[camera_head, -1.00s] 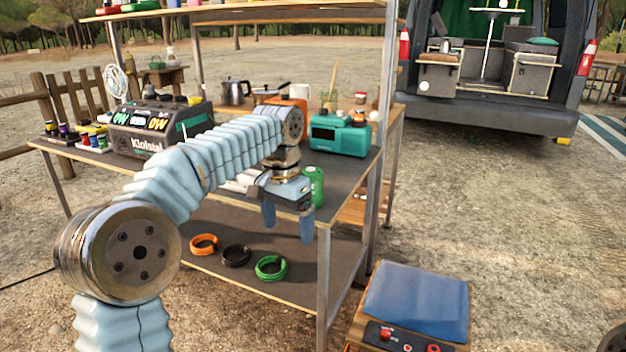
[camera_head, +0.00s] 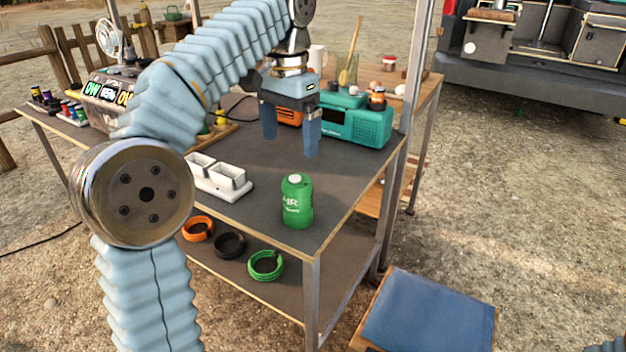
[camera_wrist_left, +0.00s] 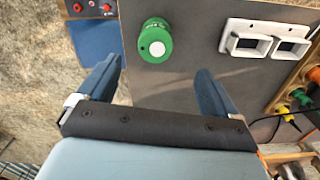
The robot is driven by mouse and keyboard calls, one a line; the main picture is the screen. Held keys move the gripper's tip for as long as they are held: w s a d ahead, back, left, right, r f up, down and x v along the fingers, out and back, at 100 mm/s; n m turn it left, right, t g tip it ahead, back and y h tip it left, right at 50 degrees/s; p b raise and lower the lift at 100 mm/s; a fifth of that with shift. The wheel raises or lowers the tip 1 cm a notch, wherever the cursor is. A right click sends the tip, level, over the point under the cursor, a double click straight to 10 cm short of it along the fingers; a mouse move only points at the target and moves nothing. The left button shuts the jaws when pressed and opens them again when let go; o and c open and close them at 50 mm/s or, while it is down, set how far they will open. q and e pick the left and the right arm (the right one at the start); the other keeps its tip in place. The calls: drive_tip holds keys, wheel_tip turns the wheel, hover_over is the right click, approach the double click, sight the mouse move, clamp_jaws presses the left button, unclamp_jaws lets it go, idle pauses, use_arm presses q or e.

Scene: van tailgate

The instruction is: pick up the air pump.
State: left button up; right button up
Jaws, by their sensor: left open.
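The air pump is a small green cylinder (camera_head: 297,202) with a white top and white "AIR" lettering, upright near the front right corner of the grey workbench top (camera_head: 262,160). In the left wrist view the air pump (camera_wrist_left: 155,42) shows from above, ahead of my left fingers and between their lines. My left gripper (camera_head: 290,142) is open and empty, above the bench, behind and higher than the pump, with fingers pointing down. It also shows in the left wrist view (camera_wrist_left: 160,85). Nothing touches the pump. My right gripper is not in view.
A white double-socket block (camera_head: 219,178) lies left of the pump. A teal radio (camera_head: 356,124) stands behind it, beside a metal post (camera_head: 412,85). Cable coils, one of them green (camera_head: 266,265), lie on the lower shelf. A blue-topped box (camera_head: 428,312) stands front right.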

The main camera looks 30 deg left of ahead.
sight(297, 178)
use_arm(q)
drive_tip(key=f, duration=0.2)
drive_tip(key=f+b, duration=0.1)
drive_tip(key=f, duration=0.2)
drive_tip(key=f+b, duration=0.1)
drive_tip(key=f, duration=0.2)
drive_tip(key=shift+w+f, duration=0.15)
drive_tip(key=shift+w, duration=0.2)
drive_tip(key=shift+s+d+f+b, duration=0.1)
drive_tip(key=shift+d+f+b, duration=0.1)
drive_tip(key=shift+f, duration=0.7)
drive_tip(key=shift+w+d+f+b, duration=0.1)
drive_tip(key=shift+f+b, duration=0.1)
drive_tip(key=shift+f, duration=0.75)
drive_tip(key=shift+s+d+f+b, duration=0.1)
drive_tip(key=shift+d+f+b, duration=0.1)
drive_tip(key=shift+f, duration=0.7)
drive_tip(key=c, duration=1.3)
drive_tip(key=shift+c, duration=0.2)
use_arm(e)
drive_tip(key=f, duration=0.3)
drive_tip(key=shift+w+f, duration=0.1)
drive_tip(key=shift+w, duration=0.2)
use_arm(q)
drive_tip(key=shift+r, duration=0.1)
